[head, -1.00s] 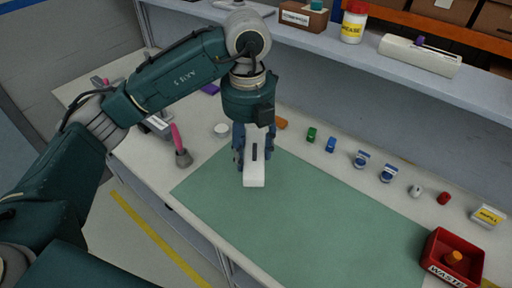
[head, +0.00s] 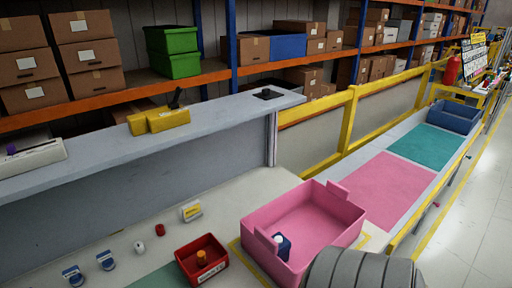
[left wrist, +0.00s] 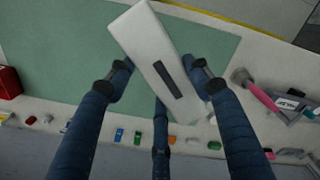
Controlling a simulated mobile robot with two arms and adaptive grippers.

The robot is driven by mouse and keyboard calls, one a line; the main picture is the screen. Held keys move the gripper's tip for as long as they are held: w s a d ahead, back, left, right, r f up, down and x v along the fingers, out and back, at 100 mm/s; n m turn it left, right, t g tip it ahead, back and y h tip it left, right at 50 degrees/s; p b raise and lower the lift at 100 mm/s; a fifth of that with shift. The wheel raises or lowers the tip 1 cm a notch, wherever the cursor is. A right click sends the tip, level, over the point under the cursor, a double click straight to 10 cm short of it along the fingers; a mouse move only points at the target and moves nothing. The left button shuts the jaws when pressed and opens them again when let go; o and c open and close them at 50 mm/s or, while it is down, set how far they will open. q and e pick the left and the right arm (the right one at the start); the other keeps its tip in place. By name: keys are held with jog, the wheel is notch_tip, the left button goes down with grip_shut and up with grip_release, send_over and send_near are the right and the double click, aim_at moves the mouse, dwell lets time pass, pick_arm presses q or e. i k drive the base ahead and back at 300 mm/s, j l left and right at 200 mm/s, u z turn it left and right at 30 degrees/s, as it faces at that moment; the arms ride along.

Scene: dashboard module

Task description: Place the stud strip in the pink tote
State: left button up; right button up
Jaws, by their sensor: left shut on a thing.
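The stud strip (left wrist: 143,38), a white bar with a dark inset, is held by my left gripper (left wrist: 160,76) in the left wrist view. Its blue fingers are closed around the bar, which hangs above the green mat (left wrist: 60,55). The pink tote (head: 262,258) stands at the right end of the bench in the head view. It is open at the top, with a small blue and white item (head: 282,246) inside at its near left. Neither gripper shows in the head view now.
A red waste bin (head: 186,268) with an orange item stands left of the tote. Small parts, including a red one (head: 160,230), line the bench's back, under a raised shelf (head: 110,135). A conveyor with a pink patch (head: 390,188) runs beyond the tote.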

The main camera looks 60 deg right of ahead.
aim_at(312, 233)
jog(key=z, duration=1.25)
jog(key=i+l+z, duration=0.1)
jog(key=l+z, duration=0.3)
jog(key=i+l+z, duration=0.2)
jog(key=z, duration=0.15)
jog(key=i+l+z, duration=0.2)
jog(key=l+z, duration=0.2)
